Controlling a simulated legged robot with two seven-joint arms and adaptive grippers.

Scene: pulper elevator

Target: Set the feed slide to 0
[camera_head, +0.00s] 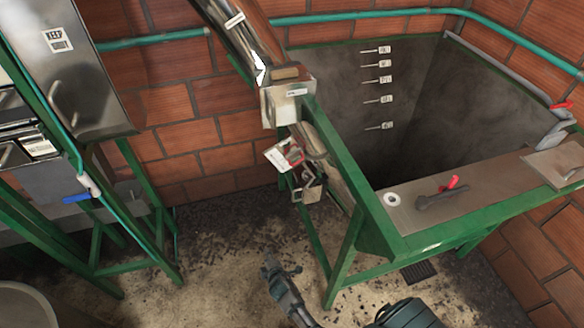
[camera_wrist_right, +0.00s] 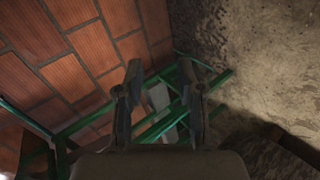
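A metal feed box (camera_head: 288,100) with a small label sits where the sloping metal chute (camera_head: 240,28) meets the green-framed tank. A brownish block lies on top of it. I cannot tell which part is the feed slide, nor read its setting. Below the box hang a white tag with red marks (camera_head: 283,156) and a small metal part (camera_head: 309,189). My right gripper (camera_head: 282,270) is low in front of the tank frame, apart from these parts. In the right wrist view its two fingers (camera_wrist_right: 160,80) are spread with nothing between them. My left gripper is not in view.
The grey tank (camera_head: 400,195) stands in a green frame, with a red-handled valve (camera_head: 440,193) on its front ledge. A metal cabinet (camera_head: 85,90) and blue-handled pipe (camera_head: 80,197) stand at left. The floor between (camera_head: 220,235) is open.

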